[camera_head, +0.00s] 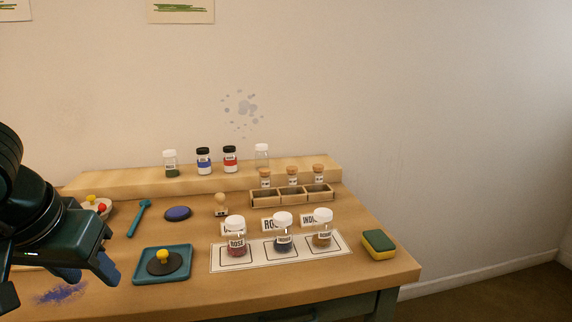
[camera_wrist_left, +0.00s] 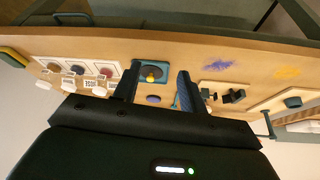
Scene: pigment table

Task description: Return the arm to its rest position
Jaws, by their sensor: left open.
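My left gripper (camera_head: 90,270) is at the left edge of the head view, above the table's left side. Its jaws are open and nothing shows between them. In the left wrist view, its two fingers (camera_wrist_left: 156,92) stand apart, with the teal tray (camera_wrist_left: 165,70) and its yellow-knobbed dark disc beyond them. In the head view the teal tray (camera_head: 140,277) lies just right of the gripper, with the dark disc (camera_head: 162,264) in it. My right gripper is in neither view.
Three white-capped jars (camera_head: 283,240) stand on a white mat (camera_head: 224,265). A sponge (camera_head: 378,244) lies to the right. Several bottles stand on the rear shelf (camera_head: 120,182), and a wooden rack (camera_head: 265,199) is in front. A blue powder patch (camera_head: 62,293) is near the gripper.

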